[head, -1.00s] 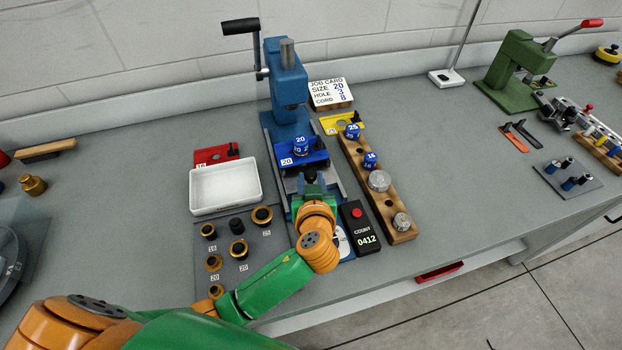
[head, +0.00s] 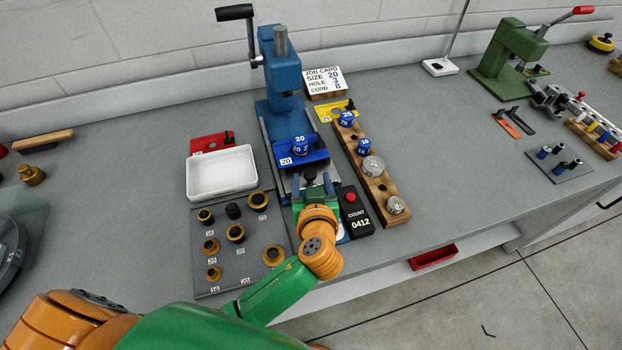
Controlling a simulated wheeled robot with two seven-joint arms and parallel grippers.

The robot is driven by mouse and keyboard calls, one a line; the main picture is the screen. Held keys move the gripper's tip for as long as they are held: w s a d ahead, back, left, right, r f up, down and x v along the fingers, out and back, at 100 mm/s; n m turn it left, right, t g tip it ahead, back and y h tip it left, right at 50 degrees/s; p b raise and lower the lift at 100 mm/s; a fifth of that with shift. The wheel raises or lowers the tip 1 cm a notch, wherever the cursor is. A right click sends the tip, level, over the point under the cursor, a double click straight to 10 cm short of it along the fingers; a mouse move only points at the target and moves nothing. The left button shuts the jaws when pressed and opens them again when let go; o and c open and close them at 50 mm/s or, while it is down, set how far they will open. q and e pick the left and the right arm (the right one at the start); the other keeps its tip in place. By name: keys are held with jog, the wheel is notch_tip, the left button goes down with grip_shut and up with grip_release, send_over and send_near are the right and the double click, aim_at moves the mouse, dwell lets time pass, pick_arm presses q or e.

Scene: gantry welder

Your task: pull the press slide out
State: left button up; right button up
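The blue press (head: 283,75) stands against the wall with its black lever at upper left. Its press slide (head: 316,159), a blue block labelled 20, sits on the rails in front of the column, clear of the ram. A blue die marked 20 (head: 300,145) stands on it. A small black knob (head: 310,176) is at the slide's front. My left gripper (head: 312,182) is at this knob, its fingers apart on either side with room between them and the knob. My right gripper is not in view.
A white tray (head: 221,190) and a grey mat with several brass rings (head: 245,275) lie left of the rails. A black counter reading 0412 (head: 358,228) and a wooden die rack (head: 378,192) stand close on the right.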

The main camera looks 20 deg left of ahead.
pick_arm(q)
jog(key=b+v, duration=0.1)
jog(key=v, duration=0.5)
jog(key=shift+s+d, duration=0.1)
jog(key=shift+s, duration=0.05)
jog(key=shift+s+d+r, duration=0.1)
jog(key=shift+s+r, duration=0.2)
jog(key=shift+s, duration=0.05)
jog(key=shift+w, duration=0.1)
